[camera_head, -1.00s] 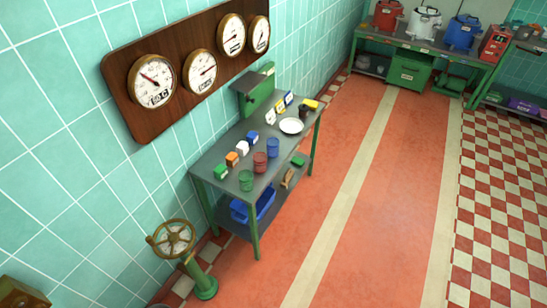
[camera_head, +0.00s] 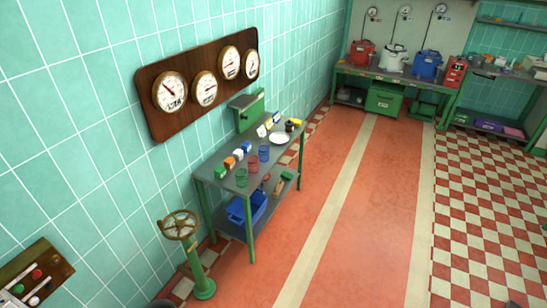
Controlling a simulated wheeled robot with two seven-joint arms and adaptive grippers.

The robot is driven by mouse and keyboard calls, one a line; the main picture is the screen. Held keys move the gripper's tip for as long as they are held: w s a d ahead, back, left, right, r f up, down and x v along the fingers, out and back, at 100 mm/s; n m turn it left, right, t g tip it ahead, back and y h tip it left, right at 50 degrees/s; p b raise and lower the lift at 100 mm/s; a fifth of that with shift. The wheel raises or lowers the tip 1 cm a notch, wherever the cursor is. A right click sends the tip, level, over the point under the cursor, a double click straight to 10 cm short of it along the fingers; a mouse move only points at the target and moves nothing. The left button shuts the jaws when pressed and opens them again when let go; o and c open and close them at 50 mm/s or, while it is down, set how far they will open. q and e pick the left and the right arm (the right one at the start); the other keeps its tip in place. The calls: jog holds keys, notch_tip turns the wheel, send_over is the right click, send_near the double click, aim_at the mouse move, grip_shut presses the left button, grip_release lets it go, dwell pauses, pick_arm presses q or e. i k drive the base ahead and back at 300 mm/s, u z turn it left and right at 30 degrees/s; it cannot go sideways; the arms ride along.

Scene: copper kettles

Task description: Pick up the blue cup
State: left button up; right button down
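The blue cup (camera_head: 264,153) stands upright on the top of a grey table with green legs (camera_head: 222,167), against the tiled wall. A red cup (camera_head: 253,165) and a green cup (camera_head: 241,178) stand in a row with it, nearer to me. Neither of my grippers shows in the head view.
Small green, orange, white and blue blocks (camera_head: 230,162) line the table's wall side. A white plate (camera_head: 279,138) lies beyond the cups. A valve wheel (camera_head: 179,224) on a green post stands before the table. The red floor (camera_head: 335,200) to the right is clear.

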aim_at(263, 149)
jog(key=z, duration=0.8)
jog(key=i, duration=0.85)
jog(key=z, duration=0.85)
jog(key=i, duration=1)
jog(key=u, duration=0.55)
jog(key=i, duration=0.8)
jog(key=u, duration=0.85)
